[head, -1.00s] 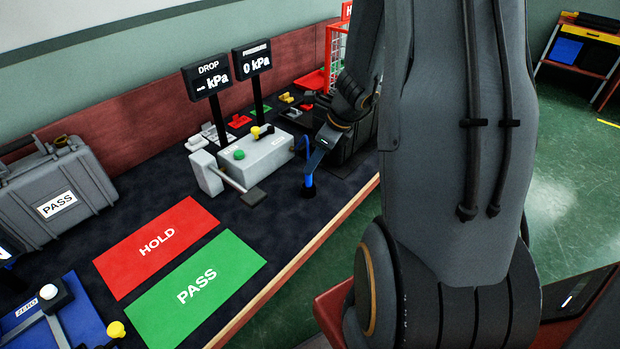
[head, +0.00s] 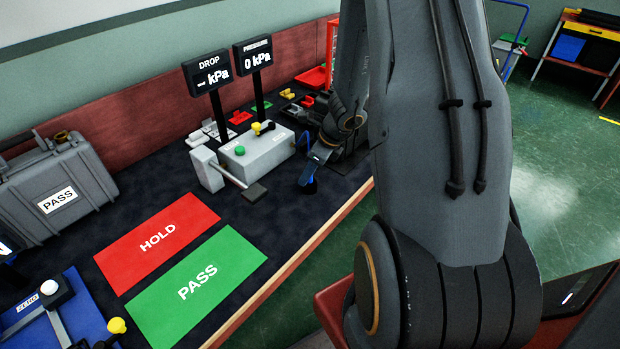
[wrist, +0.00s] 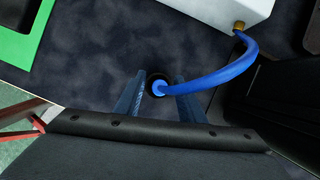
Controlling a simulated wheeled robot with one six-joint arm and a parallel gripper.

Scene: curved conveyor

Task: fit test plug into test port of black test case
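The test plug (wrist: 158,88) is at the end of a blue hose (wrist: 222,72) and shows from above in the wrist view, with a dark round part around or under it. In the head view the plug (head: 310,187) is mostly covered by my gripper. My gripper (wrist: 161,80) is open, one finger on each side of the plug, with gaps left and right. It also shows in the head view (head: 312,166), low over the bench. The black test case (wrist: 262,105) is at the right in the wrist view. My arm hides most of it in the head view, and its test port cannot be made out.
The hose runs to a brass fitting on the light grey tester box (head: 258,150). Red HOLD (head: 157,238) and green PASS (head: 197,284) mats lie to the left, empty. A grey case (head: 55,190) stands far left. The bench's front edge is close to my gripper.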

